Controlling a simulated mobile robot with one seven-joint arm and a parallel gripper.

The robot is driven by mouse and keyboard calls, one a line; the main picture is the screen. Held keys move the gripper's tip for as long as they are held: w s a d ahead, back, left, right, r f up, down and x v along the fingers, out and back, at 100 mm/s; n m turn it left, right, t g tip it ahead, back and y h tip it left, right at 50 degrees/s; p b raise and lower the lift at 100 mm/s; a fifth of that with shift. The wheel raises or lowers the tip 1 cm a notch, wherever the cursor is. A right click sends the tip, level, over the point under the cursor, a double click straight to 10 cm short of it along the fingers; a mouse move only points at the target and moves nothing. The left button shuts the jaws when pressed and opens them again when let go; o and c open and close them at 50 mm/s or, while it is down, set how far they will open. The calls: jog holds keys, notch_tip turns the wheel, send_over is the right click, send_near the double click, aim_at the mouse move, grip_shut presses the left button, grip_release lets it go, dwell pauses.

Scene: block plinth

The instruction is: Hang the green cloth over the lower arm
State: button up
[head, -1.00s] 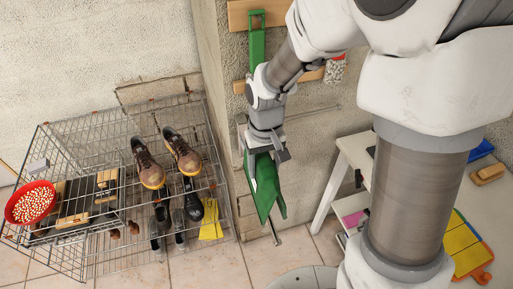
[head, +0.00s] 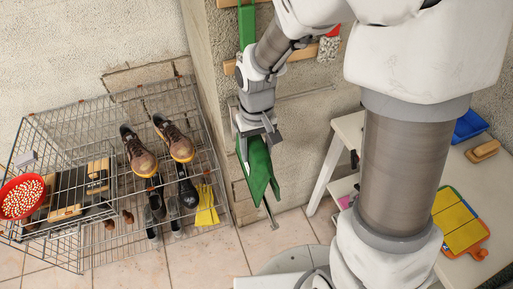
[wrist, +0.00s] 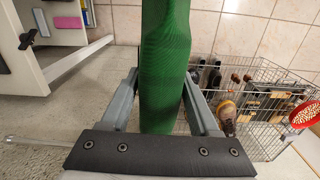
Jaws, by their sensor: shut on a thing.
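The green cloth (head: 260,172) hangs from my gripper (head: 257,138), which is shut on its upper part. In the wrist view the cloth (wrist: 165,60) stretches away between the two fingers of my gripper (wrist: 160,76). Two thin metal arms show at the wall. One arm (head: 308,94) runs to the right along the wall. The other arm (head: 270,214), which looks like the lower one, shows only its end below the cloth; the rest is hidden behind cloth and gripper. I cannot tell whether the cloth touches it.
A wire rack (head: 105,115) with shoes (head: 138,150) and a red bowl (head: 22,196) stands to the left. A white table (head: 348,130) with a blue tray (head: 470,125) is to the right. A wall corner and a wooden rail (head: 231,66) are close to my arm.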

notch_tip(320, 180, down, 14)
jog(key=b, duration=1.1)
jog(key=shift+f, duration=0.2)
jog(key=shift+f, duration=0.15)
dwell(0.4)
jog(key=shift+f+b, duration=0.5)
jog(key=shift+b, duration=0.05)
jog(key=o, duration=1.5)
jog(key=shift+c, duration=0.2)
jog(key=shift+o, duration=0.2)
